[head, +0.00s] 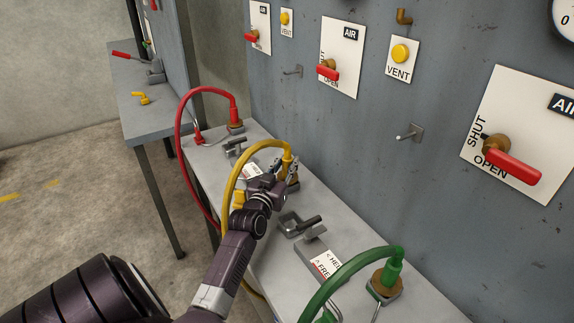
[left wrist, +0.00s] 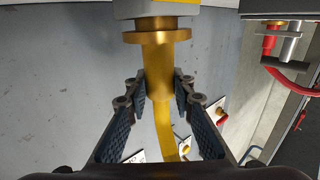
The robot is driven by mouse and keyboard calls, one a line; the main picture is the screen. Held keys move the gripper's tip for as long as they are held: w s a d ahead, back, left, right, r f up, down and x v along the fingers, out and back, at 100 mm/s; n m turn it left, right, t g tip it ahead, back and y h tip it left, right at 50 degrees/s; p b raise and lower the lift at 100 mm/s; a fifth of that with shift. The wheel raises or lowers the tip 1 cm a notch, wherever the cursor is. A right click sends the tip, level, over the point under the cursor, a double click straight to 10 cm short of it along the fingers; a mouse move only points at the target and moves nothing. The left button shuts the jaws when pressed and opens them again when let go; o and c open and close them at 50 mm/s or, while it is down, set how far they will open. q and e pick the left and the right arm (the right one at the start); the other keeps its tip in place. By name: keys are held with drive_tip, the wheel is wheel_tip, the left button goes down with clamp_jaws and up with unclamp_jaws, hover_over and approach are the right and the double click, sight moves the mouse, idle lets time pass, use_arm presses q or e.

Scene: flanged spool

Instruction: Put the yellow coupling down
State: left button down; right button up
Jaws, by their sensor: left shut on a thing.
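The yellow coupling (head: 287,148) is at the end of a yellow hose (head: 232,172) that arches over the grey bench. My left gripper (head: 291,167) is around the coupling, its fingers closed on both sides. In the left wrist view the left gripper (left wrist: 158,88) grips the yellow coupling (left wrist: 158,65) between its fingertips. A brass flange (left wrist: 155,36) lies directly against the coupling's end there. In the head view my fingers partly hide the brass piece (head: 292,182) below the coupling; I cannot tell whether the two are locked together. My right gripper is not in view.
A red hose (head: 178,125) is behind and a green hose (head: 345,267) is in front on the same bench (head: 210,160). Metal clamps (head: 300,224) stand between them. The grey wall panel with red valve handles (head: 512,167) and metal pegs (head: 410,132) rises at right.

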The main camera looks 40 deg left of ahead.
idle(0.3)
use_arm(q)
drive_tip(key=shift+f, duration=0.2)
drive_tip(key=c, duration=1.9)
unclamp_jaws()
drive_tip(key=shift+o, duration=1.2)
